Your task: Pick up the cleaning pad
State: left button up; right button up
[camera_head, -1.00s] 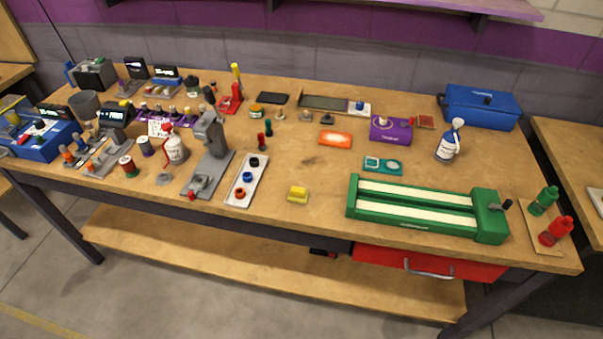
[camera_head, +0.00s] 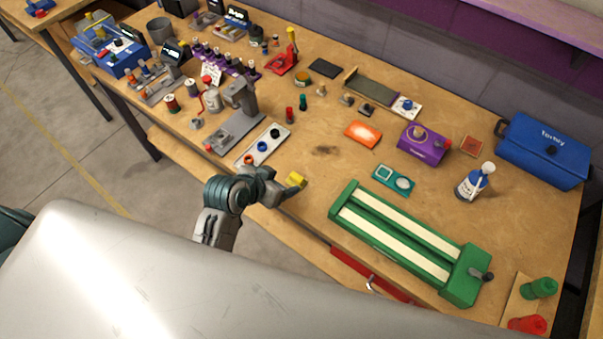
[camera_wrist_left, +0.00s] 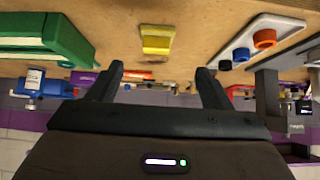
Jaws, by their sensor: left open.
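A small yellow block (camera_head: 296,179), which looks like the cleaning pad, lies on the wooden table near its front edge. In the left wrist view the yellow pad (camera_wrist_left: 157,40) shows at the top middle, ahead of the jaws and between their lines. My left gripper (camera_head: 279,190) is just in front of the pad at the table edge, close to it but apparently not touching. In the left wrist view its two fingers (camera_wrist_left: 160,73) are spread with nothing between them. My right gripper is not in view.
A green two-channel track (camera_head: 400,240) stands right of the pad. A pale plate with coloured rings (camera_head: 263,146) lies to its left. An orange block (camera_head: 362,133) and a teal tray (camera_head: 393,180) lie farther back. Bare tabletop surrounds the pad.

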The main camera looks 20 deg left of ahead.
aim_at(296, 177)
pick_arm(q)
jog(key=x, duration=0.3)
jog(key=shift+w+a+f+p, duration=0.1)
jog(key=shift+f+p, duration=0.1)
jog(key=shift+p, duration=0.1)
jog(key=shift+w+f, duration=0.15)
jog(key=shift+w+d+f, duration=0.1)
jog(key=shift+w+d, duration=0.1)
jog(key=shift+d, duration=0.1)
jog(key=p+x, duration=0.1)
jog(key=x, duration=0.1)
jog(key=p+x, duration=0.1)
jog(key=x, duration=0.1)
jog(key=shift+d, duration=0.3)
jog(key=shift+w+f, duration=0.2)
jog(key=shift+w, duration=0.05)
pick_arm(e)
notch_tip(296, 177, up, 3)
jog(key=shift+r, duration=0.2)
pick_arm(q)
jog(key=c, duration=1)
jog(key=shift+c, duration=0.2)
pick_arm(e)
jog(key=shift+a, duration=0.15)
